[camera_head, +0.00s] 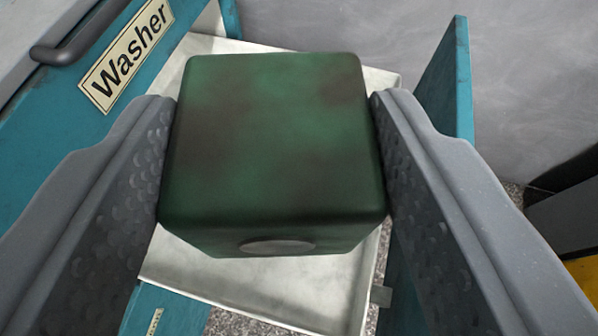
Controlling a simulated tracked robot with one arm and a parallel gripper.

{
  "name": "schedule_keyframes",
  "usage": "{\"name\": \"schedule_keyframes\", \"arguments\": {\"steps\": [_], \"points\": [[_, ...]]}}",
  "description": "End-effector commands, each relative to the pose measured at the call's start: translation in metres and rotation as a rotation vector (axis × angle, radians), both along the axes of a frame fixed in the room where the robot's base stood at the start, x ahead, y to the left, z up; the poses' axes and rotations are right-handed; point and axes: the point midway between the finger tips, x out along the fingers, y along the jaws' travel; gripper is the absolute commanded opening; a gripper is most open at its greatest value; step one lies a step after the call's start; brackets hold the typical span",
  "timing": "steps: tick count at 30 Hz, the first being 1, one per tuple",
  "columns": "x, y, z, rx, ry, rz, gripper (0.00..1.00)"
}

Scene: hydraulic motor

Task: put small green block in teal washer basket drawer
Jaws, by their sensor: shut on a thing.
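The small green block (270,140), dark green with brownish patches and a round grey spot on its lower face, fills the middle of the view. My gripper (275,150) is shut on it, one grey finger on each side. Behind and below the block is a pale metal tray surface (260,285), which looks like the inside of the pulled-out drawer of the teal washer (60,130). The block hides the middle of the tray. I cannot tell how high the block is above it.
A "Washer" label (127,53) and a dark handle (80,35) are on the upper left. A teal panel (448,80) rises to the right of the tray. A grey wall (540,90) is behind. Speckled floor shows below, and a grey and yellow object (580,265) is at the right edge.

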Motion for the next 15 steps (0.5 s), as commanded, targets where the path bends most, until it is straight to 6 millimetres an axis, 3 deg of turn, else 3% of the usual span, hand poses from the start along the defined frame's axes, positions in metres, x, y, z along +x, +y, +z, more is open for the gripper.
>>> {"name": "schedule_keyframes", "arguments": {"steps": [8, 15], "points": [[0.001, 0.003, -0.002, -0.001, -0.002, 0.004, 0.14], [0.012, -0.001, -0.038, -0.013, -0.013, -0.04, 0.14]]}}
